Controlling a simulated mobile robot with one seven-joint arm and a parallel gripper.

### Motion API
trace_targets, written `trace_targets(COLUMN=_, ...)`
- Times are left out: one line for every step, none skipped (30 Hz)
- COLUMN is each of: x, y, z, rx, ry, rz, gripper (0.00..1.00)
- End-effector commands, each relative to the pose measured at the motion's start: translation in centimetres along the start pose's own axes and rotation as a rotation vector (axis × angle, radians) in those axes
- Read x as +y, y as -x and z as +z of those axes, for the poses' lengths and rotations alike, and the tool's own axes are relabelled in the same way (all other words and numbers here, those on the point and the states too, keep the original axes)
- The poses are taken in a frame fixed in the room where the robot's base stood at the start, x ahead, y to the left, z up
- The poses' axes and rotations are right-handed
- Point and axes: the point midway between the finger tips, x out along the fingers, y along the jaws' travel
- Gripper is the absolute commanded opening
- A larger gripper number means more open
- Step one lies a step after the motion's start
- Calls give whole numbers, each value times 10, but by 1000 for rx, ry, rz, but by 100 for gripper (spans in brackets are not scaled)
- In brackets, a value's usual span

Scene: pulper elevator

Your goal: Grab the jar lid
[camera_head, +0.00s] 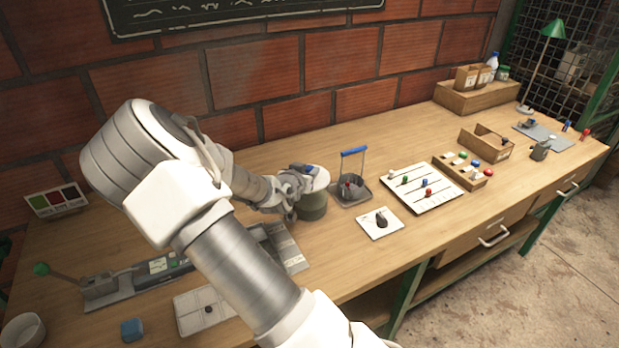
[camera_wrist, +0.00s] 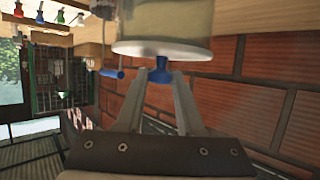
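The jar (camera_head: 313,208) is a dull green cylinder on the bench near the middle of the head view. Its white lid (camera_head: 319,179) sits on top, partly hidden by my gripper (camera_head: 298,183). In the wrist view the lid (camera_wrist: 160,50) shows as a white disc at the top, against the pale jar body (camera_wrist: 165,20). A blue knob (camera_wrist: 161,71) stands out from the lid. My gripper (camera_wrist: 162,80) is open, with one finger on each side of the knob. I cannot tell whether the fingers touch it.
A small caddy with a blue handle (camera_head: 354,151) stands just right of the jar. A white card with a dark knob (camera_head: 380,222) and a slider board (camera_head: 421,187) lie further right. Left are a lever device (camera_head: 100,287) and a blue block (camera_head: 132,329). A brick wall runs behind.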

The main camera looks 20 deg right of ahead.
Motion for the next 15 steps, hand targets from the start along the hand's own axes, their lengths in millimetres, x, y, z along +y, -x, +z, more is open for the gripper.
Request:
trace_targets(x=0, y=0, z=0, rx=0, ry=0, rz=0, gripper=16)
trace_targets(x=0, y=0, z=0, rx=0, ry=0, rz=0, gripper=11)
trace_targets(x=0, y=0, z=0, rx=0, ry=0, rz=0, gripper=4)
trace_targets(x=0, y=0, z=0, rx=0, ry=0, rz=0, gripper=0)
trace_targets(x=0, y=0, z=0, rx=0, ry=0, rz=0, gripper=0)
trace_targets(x=0, y=0, z=0, rx=0, ry=0, rz=0, gripper=0)
trace_targets(x=0, y=0, z=0, rx=0, ry=0, rz=0, gripper=0)
trace_targets(x=0, y=0, z=0, rx=1, ry=0, rz=0, gripper=0)
trace_targets(x=0, y=0, z=0, rx=1, ry=0, rz=0, gripper=0)
trace_targets(x=0, y=0, z=0, rx=1, ry=0, rz=0, gripper=0)
trace_targets(x=0, y=0, z=0, rx=1, ry=0, rz=0, gripper=0)
trace_targets(x=0, y=0, z=0, rx=1, ry=0, rz=0, gripper=0)
trace_targets(x=0, y=0, z=0, rx=1, ry=0, rz=0, gripper=0)
trace_targets(x=0, y=0, z=-1, rx=1, ry=0, rz=0, gripper=0)
trace_targets(x=0, y=1, z=-2, rx=1, ry=-1, rz=0, gripper=0)
